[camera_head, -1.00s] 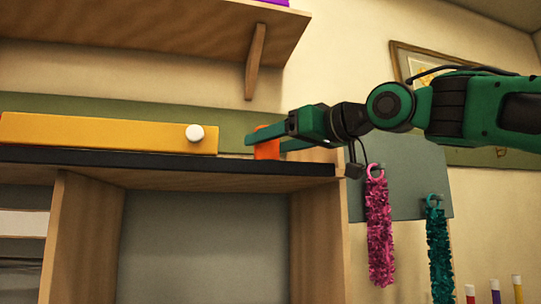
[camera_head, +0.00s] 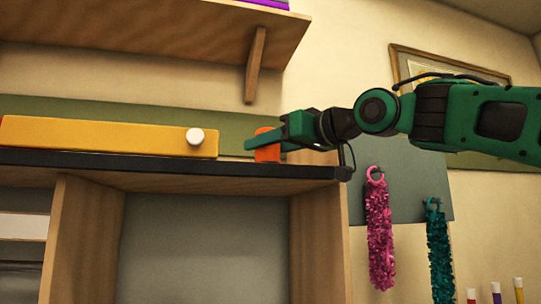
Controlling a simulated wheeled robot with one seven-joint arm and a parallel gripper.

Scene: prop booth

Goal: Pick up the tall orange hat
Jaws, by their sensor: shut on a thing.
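The orange hat (camera_head: 266,153) shows as a small orange shape on the dark-edged counter, right of the yellow box. My green gripper (camera_head: 264,143) reaches in from the right at the height of the hat, with its fingers pointing left. The fingers are shut on the hat and cover part of it. The hat's lower end is at the counter's edge line, and I cannot tell whether it is clear of the surface.
A long yellow box (camera_head: 105,138) with a white knob (camera_head: 195,136) lies left of the hat. A wooden shelf (camera_head: 150,30) with a bracket (camera_head: 255,65) hangs above. Pink (camera_head: 380,235) and teal (camera_head: 439,250) garlands hang at right.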

